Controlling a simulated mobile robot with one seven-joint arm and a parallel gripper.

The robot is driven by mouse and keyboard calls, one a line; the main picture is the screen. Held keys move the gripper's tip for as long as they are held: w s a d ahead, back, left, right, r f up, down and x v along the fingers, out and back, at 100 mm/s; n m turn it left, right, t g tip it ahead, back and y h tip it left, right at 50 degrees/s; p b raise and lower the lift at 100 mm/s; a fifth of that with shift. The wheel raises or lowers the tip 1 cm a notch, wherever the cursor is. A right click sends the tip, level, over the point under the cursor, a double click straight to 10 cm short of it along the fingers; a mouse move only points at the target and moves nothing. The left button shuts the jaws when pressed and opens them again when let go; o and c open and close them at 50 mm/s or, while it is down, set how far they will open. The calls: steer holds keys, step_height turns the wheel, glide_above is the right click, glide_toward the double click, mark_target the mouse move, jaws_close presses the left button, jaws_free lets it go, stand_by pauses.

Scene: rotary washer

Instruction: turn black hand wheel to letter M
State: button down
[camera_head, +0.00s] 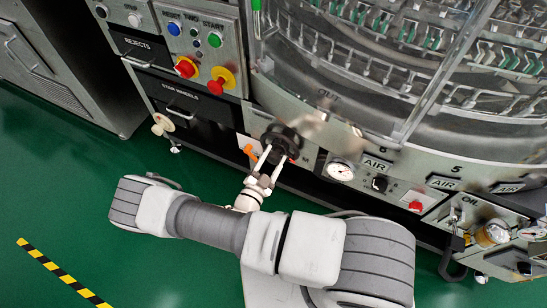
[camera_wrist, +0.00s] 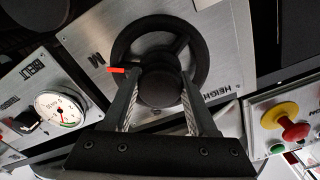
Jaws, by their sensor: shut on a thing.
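The black hand wheel (camera_wrist: 192,42) is mounted on a metal plate, with its ring and spokes showing in the wrist view. It also shows in the head view (camera_head: 283,137). My gripper (camera_wrist: 157,82) is shut on the wheel, with one finger on each side of its round black hub. The fingers partly hide the lower rim. In the head view my gripper (camera_head: 273,160) reaches up to the wheel from below. A letter M (camera_wrist: 98,60) is on the plate left of the wheel. A small red-orange pointer (camera_wrist: 117,70) lies close to the M, near the left fingertip.
A round gauge (camera_head: 341,170) and AIR controls sit right of the wheel. Red and yellow knobs (camera_head: 221,80) are on the panel at upper left. A red button on yellow (camera_wrist: 288,126) is at right in the wrist view. Green floor (camera_head: 60,190) is free at left.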

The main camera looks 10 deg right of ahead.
stand_by(0.5)
steer(key=shift+c, duration=1)
jaws_free()
steer(key=p+v, duration=0.2)
steer(key=v, duration=1.5)
steer(key=shift+s+p, duration=0.2)
steer(key=shift+p, duration=0.15)
steer(key=shift+w+a+r, duration=0.1)
steer(key=shift+a+r, duration=0.05)
